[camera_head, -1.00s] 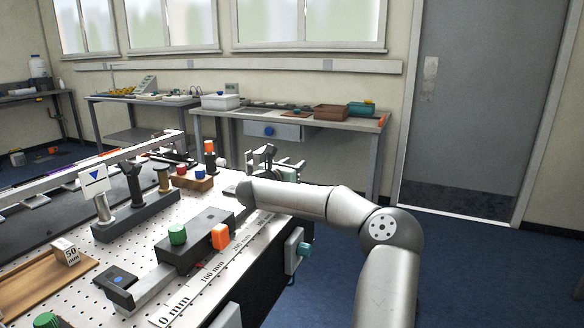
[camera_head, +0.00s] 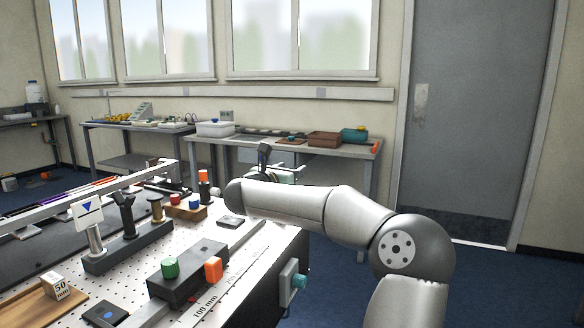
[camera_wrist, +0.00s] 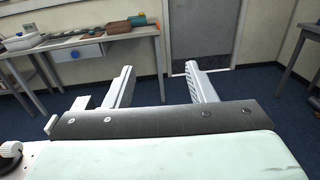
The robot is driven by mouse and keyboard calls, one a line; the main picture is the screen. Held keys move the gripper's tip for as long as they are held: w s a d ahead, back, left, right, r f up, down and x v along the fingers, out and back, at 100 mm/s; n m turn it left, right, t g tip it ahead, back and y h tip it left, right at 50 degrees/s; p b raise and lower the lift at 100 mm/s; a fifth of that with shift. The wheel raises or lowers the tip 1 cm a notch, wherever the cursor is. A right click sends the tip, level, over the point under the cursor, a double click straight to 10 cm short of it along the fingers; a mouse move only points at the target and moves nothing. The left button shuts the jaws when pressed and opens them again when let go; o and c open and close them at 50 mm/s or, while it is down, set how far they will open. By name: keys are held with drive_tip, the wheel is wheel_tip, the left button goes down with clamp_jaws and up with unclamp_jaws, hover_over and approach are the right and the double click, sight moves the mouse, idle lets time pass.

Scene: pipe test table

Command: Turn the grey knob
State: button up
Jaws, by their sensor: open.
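My gripper (camera_wrist: 159,72) shows in the wrist view with two pale fingers spread wide apart. It is open, with nothing between the fingers; the floor and door show beyond them. In the head view my arm hides most of it beyond the table's far right corner. A pale round knob-like part with a dark base (camera_wrist: 9,151) is at the lower left edge of the wrist view, clear of the fingers. A small grey round part (camera_head: 217,191) shows beside my arm in the head view. I cannot tell whether either is the grey knob.
The perforated table (camera_head: 135,262) holds a slide block with a green knob (camera_head: 170,268) and orange block (camera_head: 213,270), and a post stand (camera_head: 128,247). A teal knob (camera_head: 300,281) sits on the table's side. A back bench (camera_head: 350,151) stands beyond; floor at right is free.

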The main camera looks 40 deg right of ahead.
drive_tip(key=s+a+r, duration=0.3)
drive_tip(key=s, duration=0.3)
drive_tip(key=shift+a, duration=0.4)
drive_tip(key=shift+w, duration=0.1)
